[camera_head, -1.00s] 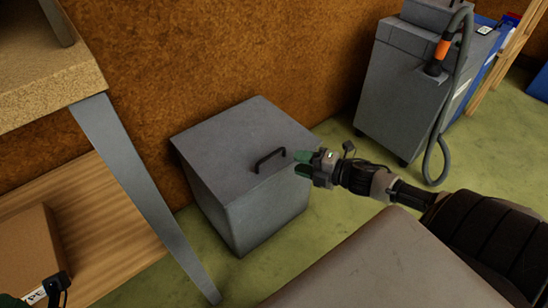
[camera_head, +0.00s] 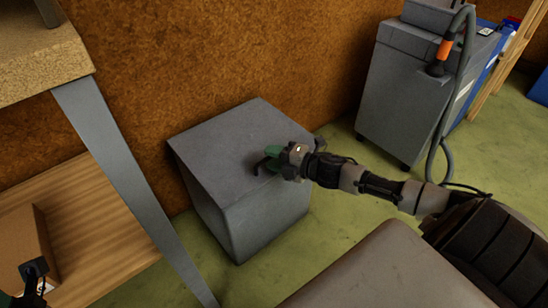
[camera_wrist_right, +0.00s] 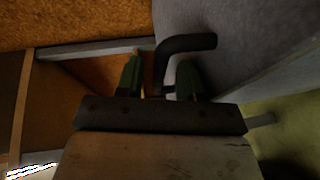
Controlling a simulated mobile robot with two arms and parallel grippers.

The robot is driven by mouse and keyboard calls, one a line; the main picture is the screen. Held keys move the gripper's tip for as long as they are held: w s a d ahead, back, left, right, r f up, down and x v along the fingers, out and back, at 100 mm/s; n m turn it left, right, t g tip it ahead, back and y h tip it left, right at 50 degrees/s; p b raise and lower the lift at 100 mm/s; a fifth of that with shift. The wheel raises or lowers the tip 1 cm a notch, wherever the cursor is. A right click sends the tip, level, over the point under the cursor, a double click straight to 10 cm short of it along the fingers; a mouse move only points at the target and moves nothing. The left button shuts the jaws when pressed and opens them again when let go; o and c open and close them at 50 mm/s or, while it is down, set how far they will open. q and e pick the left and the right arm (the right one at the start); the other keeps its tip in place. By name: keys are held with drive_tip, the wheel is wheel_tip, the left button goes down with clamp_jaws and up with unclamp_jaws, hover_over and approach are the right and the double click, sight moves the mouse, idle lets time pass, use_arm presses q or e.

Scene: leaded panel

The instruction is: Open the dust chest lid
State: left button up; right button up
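The dust chest (camera_head: 262,218) is a grey box on the floor against the brown wall. Its flat lid (camera_head: 220,145) lies closed on top. My right gripper (camera_head: 270,158) reaches over the lid's front right part and hides most of the black bar handle. In the right wrist view, the handle (camera_wrist_right: 190,43) runs down between the two green fingertips of this gripper (camera_wrist_right: 159,78), with gaps showing beside it. The fingers are apart and open. Part of my left gripper (camera_head: 35,278) shows at the bottom left corner; its fingers cannot be made out clearly.
A workbench (camera_head: 40,75) with a slanted grey leg (camera_head: 125,175) and a wooden lower shelf (camera_head: 95,230) stands left of the chest. A grey machine with a hose (camera_head: 405,95) stands at the right. Green floor (camera_head: 350,190) is clear between chest and machine.

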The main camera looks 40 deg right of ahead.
clamp_jaws()
drive_tip(key=shift+r+p, duration=0.35)
drive_tip(key=shift+p, duration=0.2)
